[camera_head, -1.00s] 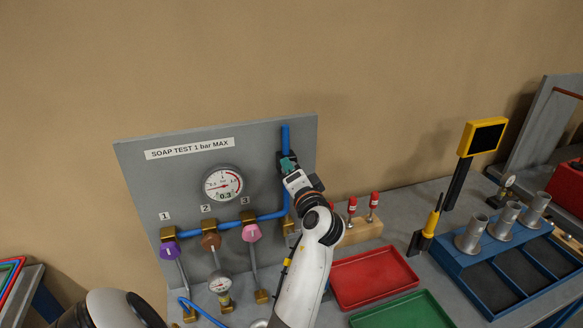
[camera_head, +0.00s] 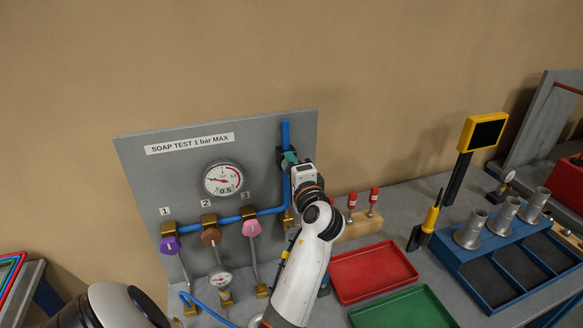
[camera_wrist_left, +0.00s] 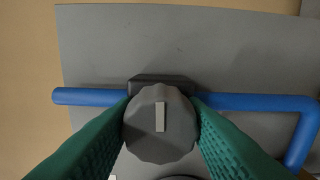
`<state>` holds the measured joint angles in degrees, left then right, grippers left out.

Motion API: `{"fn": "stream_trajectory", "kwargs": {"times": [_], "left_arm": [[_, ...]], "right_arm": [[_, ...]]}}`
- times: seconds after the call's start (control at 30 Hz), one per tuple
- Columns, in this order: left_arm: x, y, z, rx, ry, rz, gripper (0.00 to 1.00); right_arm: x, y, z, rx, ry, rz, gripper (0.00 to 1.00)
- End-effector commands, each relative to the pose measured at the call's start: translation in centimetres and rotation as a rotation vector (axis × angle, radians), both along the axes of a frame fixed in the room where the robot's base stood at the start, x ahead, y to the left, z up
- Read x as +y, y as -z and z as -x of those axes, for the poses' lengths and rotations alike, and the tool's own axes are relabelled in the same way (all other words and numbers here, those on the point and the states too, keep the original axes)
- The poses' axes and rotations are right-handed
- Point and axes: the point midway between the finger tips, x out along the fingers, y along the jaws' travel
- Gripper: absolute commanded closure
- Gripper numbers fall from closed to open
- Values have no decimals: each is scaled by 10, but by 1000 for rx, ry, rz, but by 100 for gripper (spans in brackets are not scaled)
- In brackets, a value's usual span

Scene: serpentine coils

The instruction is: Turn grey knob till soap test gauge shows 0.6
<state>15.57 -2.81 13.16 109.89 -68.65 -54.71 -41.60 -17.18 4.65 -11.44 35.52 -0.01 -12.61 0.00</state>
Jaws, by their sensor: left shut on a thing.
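The soap test gauge (camera_head: 223,179) is a round white dial on a grey panel (camera_head: 265,140) labelled "SOAP TEST 1 bar MAX". Its window reads 0.5. The grey knob (camera_wrist_left: 160,135) is a scalloped disc with a pale bar mark, which stands nearly upright in the left wrist view. My left gripper (camera_head: 289,157) is at the panel's right side, on the blue upright pipe (camera_head: 285,133). Its green fingers are shut on the knob, one on each side. In the head view the gripper hides most of the knob. My right gripper is not in view.
Purple (camera_head: 171,245), brown (camera_head: 211,236) and pink (camera_head: 252,228) knobs sit left of my arm, with a small lower gauge (camera_head: 221,280). Red-topped pins in a wooden block (camera_head: 362,226), a red tray (camera_head: 372,275) and a green tray (camera_head: 405,311) lie to the right.

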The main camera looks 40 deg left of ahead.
Motion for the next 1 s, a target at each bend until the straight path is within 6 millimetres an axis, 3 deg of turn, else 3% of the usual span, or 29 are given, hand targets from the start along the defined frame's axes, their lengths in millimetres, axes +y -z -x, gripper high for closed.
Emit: {"fn": "stream_trajectory", "kwargs": {"times": [0.1,0.37,0.6,0.8,0.83,0.97,1.0], "left_arm": [[0,0,0,103,1,-55,94],[0,0,0,127,0,-67,94],[0,0,0,292,2,-156,94],[0,0,0,306,1,-163,94],[0,0,0,306,1,-163,59],[0,0,0,306,1,-162,38],[0,0,0,306,1,-162,37]], "right_arm": [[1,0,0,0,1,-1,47],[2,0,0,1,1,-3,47],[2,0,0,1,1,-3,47],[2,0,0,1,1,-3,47],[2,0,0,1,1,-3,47],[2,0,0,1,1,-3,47],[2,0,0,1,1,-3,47]]}}
